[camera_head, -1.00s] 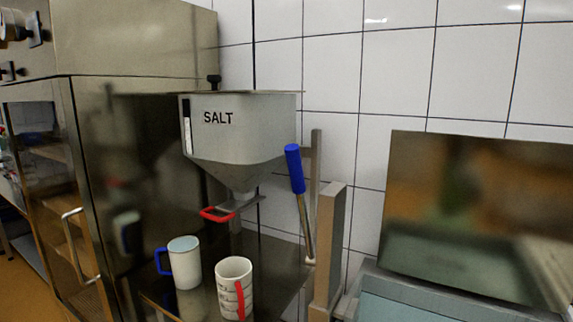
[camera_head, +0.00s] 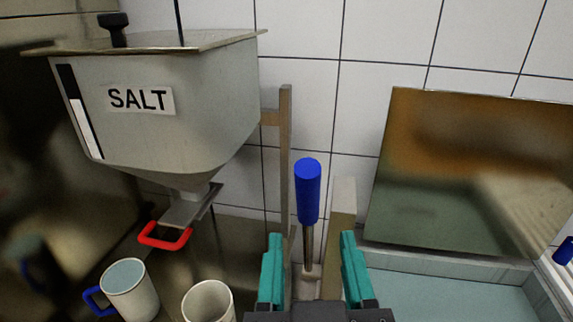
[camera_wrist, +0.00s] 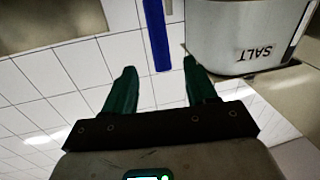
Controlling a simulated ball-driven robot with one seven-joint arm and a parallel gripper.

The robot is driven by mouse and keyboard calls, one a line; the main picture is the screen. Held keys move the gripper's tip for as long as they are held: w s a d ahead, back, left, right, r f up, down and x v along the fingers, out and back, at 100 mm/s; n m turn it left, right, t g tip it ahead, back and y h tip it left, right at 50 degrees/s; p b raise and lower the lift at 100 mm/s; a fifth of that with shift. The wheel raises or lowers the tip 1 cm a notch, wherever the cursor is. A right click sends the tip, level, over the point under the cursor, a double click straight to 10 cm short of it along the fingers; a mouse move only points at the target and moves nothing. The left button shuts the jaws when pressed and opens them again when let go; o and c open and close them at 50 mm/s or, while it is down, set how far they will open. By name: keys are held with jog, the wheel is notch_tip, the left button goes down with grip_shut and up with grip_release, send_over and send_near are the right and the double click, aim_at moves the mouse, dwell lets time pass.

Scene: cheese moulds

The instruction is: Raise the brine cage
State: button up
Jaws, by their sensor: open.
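A lever with a blue grip (camera_head: 308,192) on a metal rod stands almost upright in front of the tiled wall. My gripper (camera_head: 311,238) is open and empty, its two teal fingers low in the head view on either side of the rod's line, below the blue grip. In the wrist view the blue grip (camera_wrist: 156,36) reaches down between the fingertips (camera_wrist: 160,66); I cannot tell whether they touch it. The basin (camera_head: 440,262) at the right holds pale blue-green liquid. No cage is clearly visible.
A hopper marked SALT (camera_head: 165,110) with a red pull handle (camera_head: 165,238) hangs left of the lever. A mug with a blue handle (camera_head: 130,290) and a white cup (camera_head: 208,301) stand below it. A post (camera_head: 343,205) stands just right of the lever.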

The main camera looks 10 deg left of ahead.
aim_at(309, 199)
jog(key=w, duration=0.3)
jog(key=w+a+p, duration=0.1)
jog(key=w, duration=0.3)
jog(key=w+p, duration=0.1)
jog(key=w, duration=0.2)
jog(key=shift+w+a, duration=0.25)
jog(key=shift+a, duration=0.05)
grip_shut()
